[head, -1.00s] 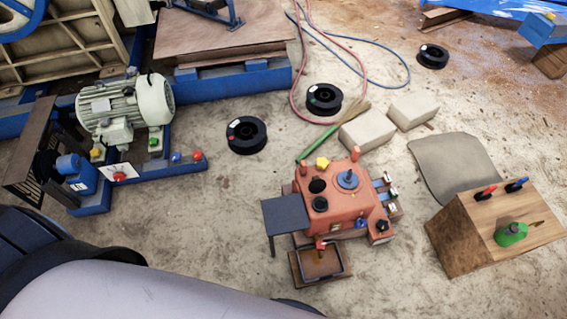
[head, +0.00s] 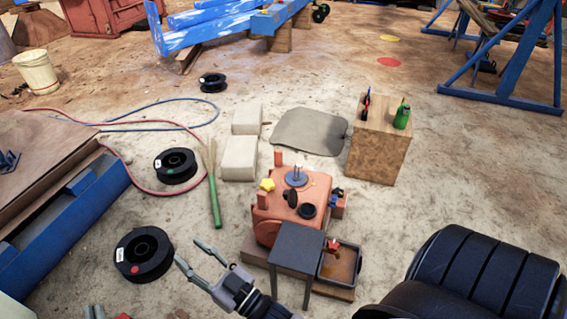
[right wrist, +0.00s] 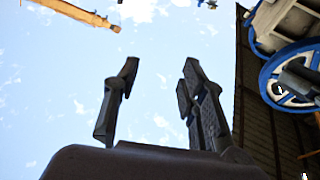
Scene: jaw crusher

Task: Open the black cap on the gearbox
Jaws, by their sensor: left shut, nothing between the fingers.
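The orange gearbox (head: 273,218) stands in the lower middle of the head view. A dark, seemingly tilted disc (head: 292,198) and a black round part (head: 307,211) show on its top. I cannot tell which is the black cap, or whether it is open. A yellow knob (head: 267,184) and a grey-blue flange (head: 297,177) are also on top. My right gripper (head: 195,260) is open and empty, left of the gearbox and apart from it. Its spread fingers also show against sky in the right wrist view (right wrist: 160,98). My left gripper (head: 94,312) shows only fingertips at the bottom edge, shut and empty.
A dark small table (head: 298,240) and a tray with brown liquid (head: 353,250) stand before the gearbox. Black spools (head: 144,255), a green-handled broom (head: 214,200) and pale blocks (head: 240,158) lie leftward. A wooden box (head: 378,150) carries a green bottle (head: 402,116).

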